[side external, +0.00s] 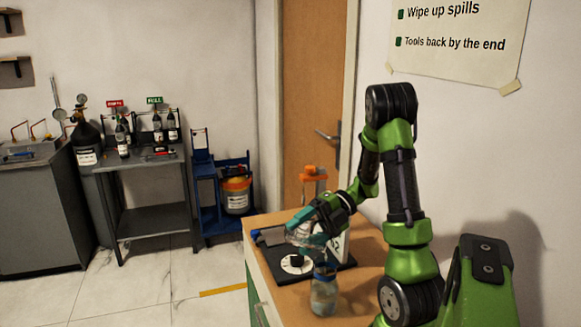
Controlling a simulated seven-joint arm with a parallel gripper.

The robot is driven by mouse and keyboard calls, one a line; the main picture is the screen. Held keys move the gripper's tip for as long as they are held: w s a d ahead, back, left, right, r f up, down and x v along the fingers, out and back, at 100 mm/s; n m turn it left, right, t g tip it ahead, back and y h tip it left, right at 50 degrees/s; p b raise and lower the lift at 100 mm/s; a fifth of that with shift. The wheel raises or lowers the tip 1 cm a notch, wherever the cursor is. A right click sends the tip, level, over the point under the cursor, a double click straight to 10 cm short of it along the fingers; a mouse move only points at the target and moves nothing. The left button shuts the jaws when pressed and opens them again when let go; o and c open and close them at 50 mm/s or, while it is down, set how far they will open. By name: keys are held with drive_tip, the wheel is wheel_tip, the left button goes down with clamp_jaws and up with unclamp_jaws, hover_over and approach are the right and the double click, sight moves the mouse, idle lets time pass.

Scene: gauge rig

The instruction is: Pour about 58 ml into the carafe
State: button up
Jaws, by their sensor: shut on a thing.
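My gripper (300,226), with teal fingers, is shut on a clear glass vessel (304,240) above the bench. The held vessel looks tilted, with its lower right side close to the mouth of a clear carafe. The carafe (323,294) stands upright on the wooden bench top, below and to the right of my gripper. Its lower part looks bluish, but I cannot read a level. I cannot tell whether liquid is flowing or whether the two vessels touch.
A black board (275,268) with a round white dial (297,265) lies behind the carafe. An orange-topped fixture (313,174) stands at the bench's back. The bench top (357,285) is bare right of the carafe. A steel table (150,165) with bottles stands far left.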

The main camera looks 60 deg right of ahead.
drive_tip(key=shift+r+n+t, duration=0.25)
drive_tip(key=shift+n+t, duration=0.05)
idle(0.5)
drive_tip(key=shift+w+r, duration=0.1)
drive_tip(key=shift+r+n+t, duration=0.35)
drive_tip(key=shift+n+t, duration=0.15)
drive_tip(key=shift+n, duration=0.3)
idle(0.7)
